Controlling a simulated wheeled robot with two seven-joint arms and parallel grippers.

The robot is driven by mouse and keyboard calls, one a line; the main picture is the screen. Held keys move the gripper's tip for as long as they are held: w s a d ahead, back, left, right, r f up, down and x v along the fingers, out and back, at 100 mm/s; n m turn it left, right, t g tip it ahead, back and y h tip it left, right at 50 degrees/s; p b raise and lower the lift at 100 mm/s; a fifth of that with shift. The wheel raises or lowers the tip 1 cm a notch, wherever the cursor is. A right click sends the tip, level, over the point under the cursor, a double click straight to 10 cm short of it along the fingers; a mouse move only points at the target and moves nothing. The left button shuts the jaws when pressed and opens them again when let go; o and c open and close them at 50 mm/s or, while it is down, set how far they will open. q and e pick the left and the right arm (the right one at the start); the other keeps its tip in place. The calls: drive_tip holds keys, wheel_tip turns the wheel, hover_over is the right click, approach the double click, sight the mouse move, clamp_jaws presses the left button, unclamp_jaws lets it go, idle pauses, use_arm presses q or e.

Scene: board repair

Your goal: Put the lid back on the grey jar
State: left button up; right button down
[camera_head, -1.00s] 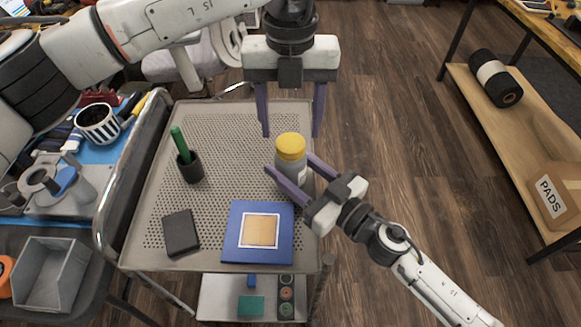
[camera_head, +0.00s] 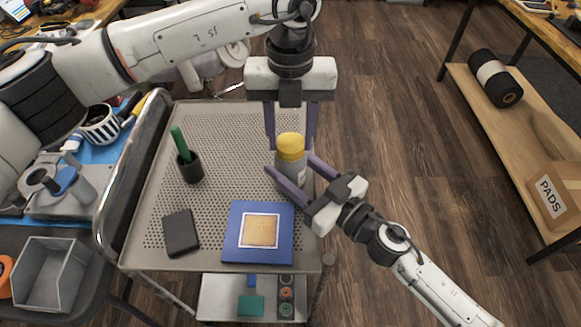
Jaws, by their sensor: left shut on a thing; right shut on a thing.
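The grey jar (camera_head: 289,169) stands upright on the perforated top of a metal cart, near its right edge. The yellow lid (camera_head: 291,146) sits on top of the jar; I cannot tell how tightly it is seated. My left gripper (camera_head: 291,142) comes down from above, shut on the yellow lid, with a finger on each side of it. My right gripper (camera_head: 289,172) reaches in from the lower right and is shut on the jar's body. Its fingers partly hide the jar.
On the cart top (camera_head: 225,125) are a black cup (camera_head: 190,170) with a green stick, a dark block (camera_head: 181,233) and a blue board (camera_head: 233,246) with a tan square. Grey bins and tools lie at left. A wooden shelf (camera_head: 520,130) stands at right.

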use_arm(q)
drive_tip(key=m, duration=1.6)
drive_tip(key=shift+m, duration=0.3)
drive_tip(key=m, duration=0.5)
drive_tip(key=shift+m, duration=0.3)
drive_tip(key=o, duration=1.2)
wheel_tip(320, 180, up, 12)
